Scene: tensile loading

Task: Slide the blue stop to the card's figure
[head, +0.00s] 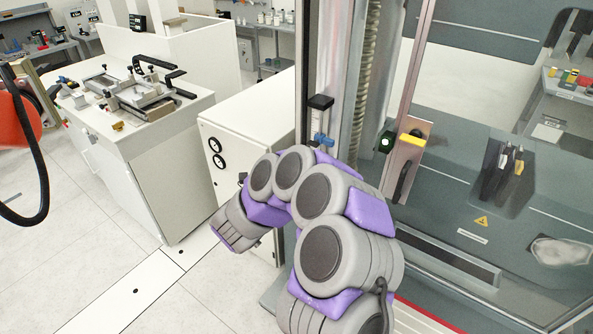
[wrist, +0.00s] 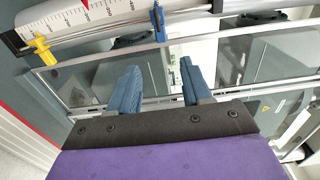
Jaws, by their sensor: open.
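The blue stop (wrist: 158,20) shows in the wrist view on a thin rail beside a white scale (wrist: 85,14) with black marks and a red pointer. In the head view a small blue piece (head: 321,140), seemingly the same stop, sits low on an upright strip under a black block. My gripper (wrist: 160,68) is open, with two blue fingers apart and nothing between them. The stop is beyond the fingertips, apart from them. In the head view I cannot make out the fingers. I cannot identify the card or read a figure.
A yellow stop (wrist: 40,50) sits near the scale's left end. The machine's glass front (head: 470,150) stands on the right. A white cabinet (head: 250,135) is behind my arm, and a bench with fixtures (head: 140,105) is at left. The floor (head: 60,245) at lower left is clear.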

